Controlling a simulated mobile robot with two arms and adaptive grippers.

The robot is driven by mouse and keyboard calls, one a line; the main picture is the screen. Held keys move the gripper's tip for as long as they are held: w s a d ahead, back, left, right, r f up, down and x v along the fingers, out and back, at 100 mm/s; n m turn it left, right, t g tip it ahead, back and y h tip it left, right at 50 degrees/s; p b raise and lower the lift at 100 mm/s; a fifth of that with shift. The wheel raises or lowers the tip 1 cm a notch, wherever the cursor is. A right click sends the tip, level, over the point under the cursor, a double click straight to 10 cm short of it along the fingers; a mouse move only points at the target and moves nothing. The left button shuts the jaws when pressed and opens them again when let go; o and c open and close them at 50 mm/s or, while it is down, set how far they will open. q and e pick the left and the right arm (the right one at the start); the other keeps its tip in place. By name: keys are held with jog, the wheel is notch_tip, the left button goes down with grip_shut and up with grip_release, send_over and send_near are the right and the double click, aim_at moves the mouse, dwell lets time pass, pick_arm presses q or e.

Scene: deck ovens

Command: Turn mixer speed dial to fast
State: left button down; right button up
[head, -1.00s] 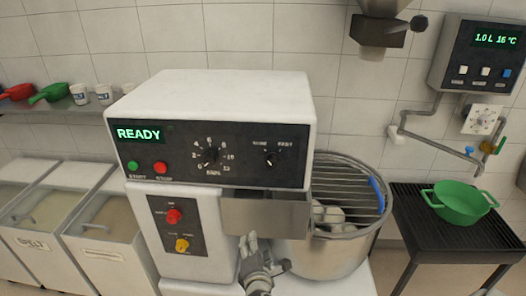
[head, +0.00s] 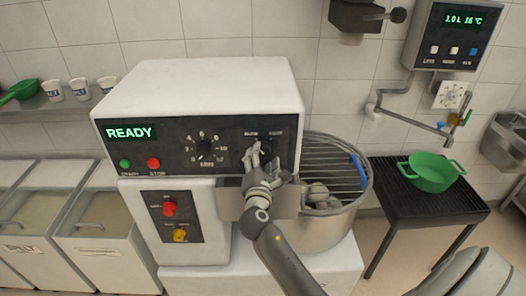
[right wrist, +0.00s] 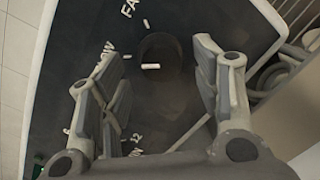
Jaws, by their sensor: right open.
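The mixer (head: 200,92) is a white machine with a black front panel. Its display reads READY. The speed dial (right wrist: 162,62) is a dark round knob with a white mark, near the SLOW and FAST lettering in the right wrist view. The mark lies on the dial's SLOW side. My right gripper (head: 262,153) is at the panel in front of this dial and hides most of it in the head view. In the right wrist view its fingers are open, one on each side of the dial; contact cannot be told. My left gripper is not in view.
A timer dial (head: 205,146) and green (head: 125,164) and red (head: 153,163) buttons are on the same panel. The wire-guarded bowl (head: 335,225) stands right below. A green pot (head: 432,175) sits on a black stand. Ingredient bins (head: 105,250) stand left.

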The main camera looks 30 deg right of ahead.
jog(key=shift+x, duration=1.1)
jog(key=c, duration=1)
